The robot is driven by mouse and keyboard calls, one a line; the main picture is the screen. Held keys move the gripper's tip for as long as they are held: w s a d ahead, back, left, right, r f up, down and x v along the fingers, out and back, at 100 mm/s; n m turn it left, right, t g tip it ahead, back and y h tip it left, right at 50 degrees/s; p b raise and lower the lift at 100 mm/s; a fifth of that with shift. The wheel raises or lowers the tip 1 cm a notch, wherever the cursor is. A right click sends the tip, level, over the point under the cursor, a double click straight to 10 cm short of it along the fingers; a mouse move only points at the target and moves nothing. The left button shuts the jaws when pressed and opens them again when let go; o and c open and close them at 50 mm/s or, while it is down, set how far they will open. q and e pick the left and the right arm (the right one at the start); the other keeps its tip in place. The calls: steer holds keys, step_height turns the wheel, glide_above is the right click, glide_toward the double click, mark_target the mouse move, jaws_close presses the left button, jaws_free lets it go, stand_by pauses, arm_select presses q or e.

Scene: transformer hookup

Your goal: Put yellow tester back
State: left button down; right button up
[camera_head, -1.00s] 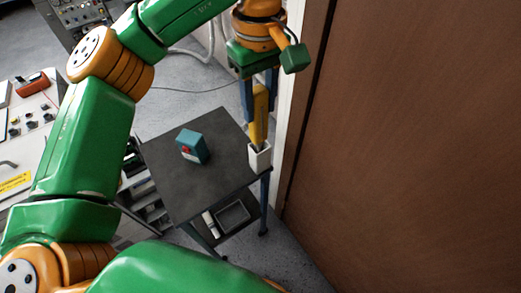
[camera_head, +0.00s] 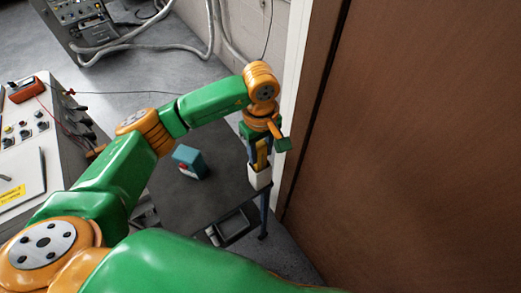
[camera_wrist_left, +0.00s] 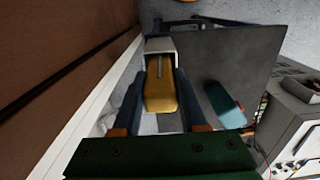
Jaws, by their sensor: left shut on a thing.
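The yellow tester (camera_head: 262,153) is upright with its lower end in the white holder (camera_head: 259,177) at the right corner of the small dark table (camera_head: 205,207). My left gripper (camera_head: 258,155) is shut on the tester from above. In the left wrist view the tester (camera_wrist_left: 160,88) sits between the two fingers (camera_wrist_left: 159,100), and its far end meets the white holder (camera_wrist_left: 159,46). How deep it sits in the holder is hidden. My right gripper is not in view.
A teal box (camera_head: 189,161) with a red spot stands on the table, left of the holder. A brown door (camera_head: 420,140) and white frame rise close on the right. A bench with an orange meter (camera_head: 27,89) is at left.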

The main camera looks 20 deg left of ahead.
mark_target(261, 145)
arm_select(q)
steer(key=shift+f, duration=0.9)
steer(key=shift+s, duration=0.1)
steer(key=c, duration=0.8)
jaws_free()
steer(key=o, duration=0.4)
steer(key=shift+c, duration=0.2)
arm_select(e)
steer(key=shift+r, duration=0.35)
arm_select(q)
steer(key=shift+r, duration=0.15)
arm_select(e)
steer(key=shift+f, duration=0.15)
arm_select(q)
step_height(261, 145, up, 7)
steer(key=b, duration=0.3)
steer(key=shift+f+b, duration=0.2)
steer(key=shift+b, duration=0.1)
step_height(261, 145, up, 5)
steer(key=shift+r, duration=0.15)
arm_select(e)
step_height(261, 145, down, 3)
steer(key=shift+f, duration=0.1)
